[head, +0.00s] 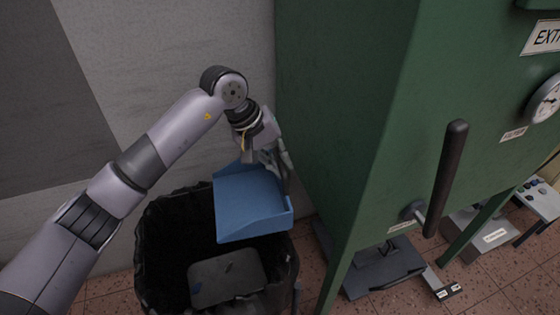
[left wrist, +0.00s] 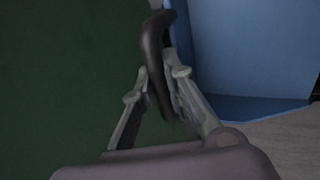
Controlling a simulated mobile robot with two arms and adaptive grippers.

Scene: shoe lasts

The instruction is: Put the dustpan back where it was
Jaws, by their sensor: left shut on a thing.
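The blue dustpan (head: 250,200) hangs tilted over the black-lined bin, in the middle of the head view. My left gripper (head: 277,160) is at its upper right side, between the pan and the green machine. In the left wrist view my left gripper (left wrist: 157,86) is shut on the dustpan's dark curved handle (left wrist: 153,50), with a finger on each side. The blue pan (left wrist: 250,50) fills the right of that view. My right gripper is not in view.
The bin (head: 153,235) stands below the pan, with a grey flat piece (head: 228,278) inside it. A green machine (head: 345,110) with a black lever (head: 445,180) stands close on the right. A grey wall (head: 170,60) is behind. A dark pedal plate (head: 380,272) lies on the tiled floor.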

